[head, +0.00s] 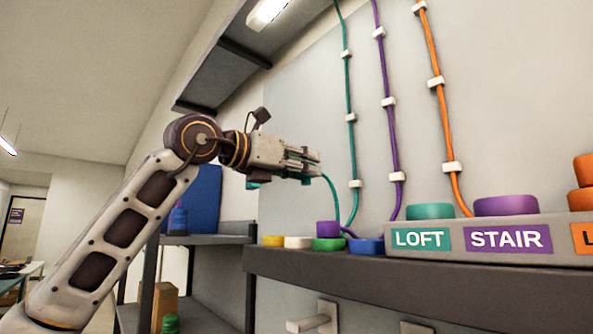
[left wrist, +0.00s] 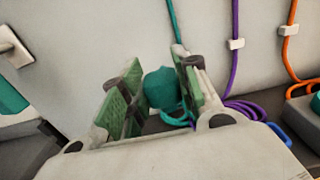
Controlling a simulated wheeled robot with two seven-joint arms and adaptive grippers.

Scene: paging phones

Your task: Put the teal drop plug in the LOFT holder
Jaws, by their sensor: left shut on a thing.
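My left gripper (head: 311,166) is raised above the left end of the shelf, to the left of the LOFT holder. In the left wrist view, the teal drop plug (left wrist: 162,90) is between the green pads of my left gripper (left wrist: 155,88), which is shut on it. In the head view the plug is mostly hidden by the fingers; its teal cable (head: 333,190) curves from the fingertips to the wall. The LOFT holder (head: 421,240) has a teal label and a teal round top (head: 430,211). My right gripper is out of view.
The STAIR holder (head: 506,205) is purple, with orange pieces (head: 582,198) farther right. Purple and orange cables run down the wall.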

